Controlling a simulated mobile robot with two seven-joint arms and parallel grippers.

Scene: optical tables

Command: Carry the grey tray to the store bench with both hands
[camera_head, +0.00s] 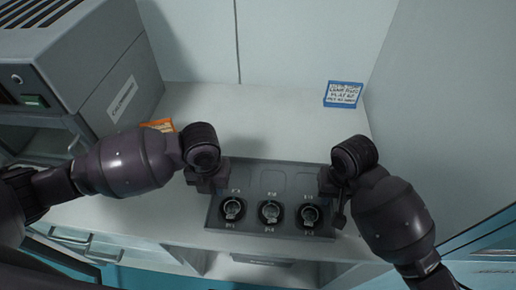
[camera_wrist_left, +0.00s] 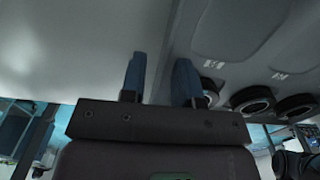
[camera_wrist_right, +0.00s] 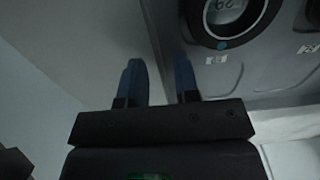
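The grey tray (camera_head: 252,177) lies flat on a white bench, with three round black-rimmed pieces (camera_head: 269,211) in its front row and empty recesses behind. My left gripper (camera_head: 207,186) is at the tray's left end. In the left wrist view its two blue fingers (camera_wrist_left: 160,82) are apart, one on each side of the tray's edge line. My right gripper (camera_head: 332,188) is at the right end. In the right wrist view its fingers (camera_wrist_right: 160,82) are also apart, straddling the tray's edge line. Finger contact with the tray cannot be told. I cannot tell which surface is the store bench.
A grey labelled instrument (camera_head: 90,60) stands at the left. An orange-edged card (camera_head: 160,125) lies behind my left arm. A blue-edged card (camera_head: 344,94) is at the back right. Walls close the back and right sides. The white bench top (camera_head: 260,120) behind the tray is clear.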

